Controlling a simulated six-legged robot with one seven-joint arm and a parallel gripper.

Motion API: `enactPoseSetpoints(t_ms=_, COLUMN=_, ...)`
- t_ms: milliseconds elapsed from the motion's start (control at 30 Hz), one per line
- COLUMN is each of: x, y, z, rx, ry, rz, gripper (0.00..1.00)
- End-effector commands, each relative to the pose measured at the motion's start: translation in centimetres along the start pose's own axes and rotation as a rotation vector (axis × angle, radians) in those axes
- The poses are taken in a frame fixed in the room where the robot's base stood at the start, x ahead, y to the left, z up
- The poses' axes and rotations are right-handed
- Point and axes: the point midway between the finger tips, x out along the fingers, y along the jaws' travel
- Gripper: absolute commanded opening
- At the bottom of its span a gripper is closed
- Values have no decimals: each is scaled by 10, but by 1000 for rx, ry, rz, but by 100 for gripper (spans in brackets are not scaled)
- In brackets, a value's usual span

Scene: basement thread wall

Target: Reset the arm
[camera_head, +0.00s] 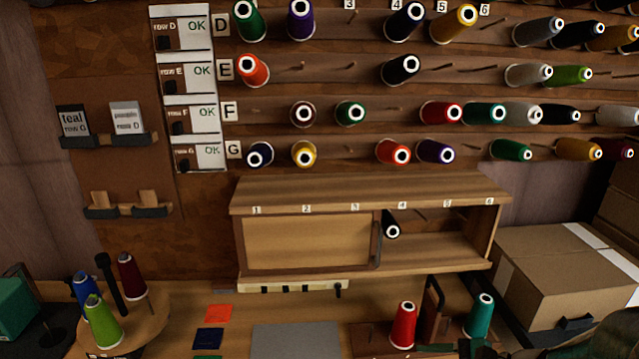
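I cannot make out my gripper or its fingertips in the head view. Dark shapes cut off at the bottom right edge may be part of my arm, but I cannot tell. A red thread cone (403,325) and a teal thread cone (480,315) stand upright on the bench at the lower right. A dark upright frame stands between them. A wooden cabinet (370,188) has numbered positions and a panel over its left part. A black cone (391,226) sits in its open right part.
Rows of thread cones on pegs fill the wall above. A round stand (150,325) at lower left holds blue, lime and maroon cones. A cardboard box (560,270) stands at right. A grey mat (295,340) and coloured squares lie on the bench. The mat is bare.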

Motion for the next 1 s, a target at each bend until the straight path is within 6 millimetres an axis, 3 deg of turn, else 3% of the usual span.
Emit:
enactPoseSetpoints(t_ms=33, x=6, y=5, z=18, rx=-102, ry=25, rz=87, gripper=63)
enactPoseSetpoints(t_ms=100, x=11, y=15, z=35, rx=-232, ry=64, rz=200, gripper=63)
enactPoseSetpoints(t_ms=333, x=7, y=36, z=78, rx=-691, ry=219, rz=510, gripper=63)
enactPoseSetpoints(t_ms=467, x=-3, y=37, z=97, rx=-968, ry=324, rz=637, gripper=63)
enactPoseSetpoints(t_ms=700, x=-28, y=22, z=133, rx=-1436, ry=527, rz=762, gripper=63)
enactPoseSetpoints(t_ms=800, x=-35, y=16, z=142, rx=-1542, ry=579, rz=777, gripper=63)
enactPoseSetpoints(t_ms=833, x=-37, y=15, z=144, rx=-1562, ry=590, rz=780, gripper=69)
enactPoseSetpoints(t_ms=1000, x=-39, y=13, z=146, rx=-1592, ry=607, rz=786, gripper=70)
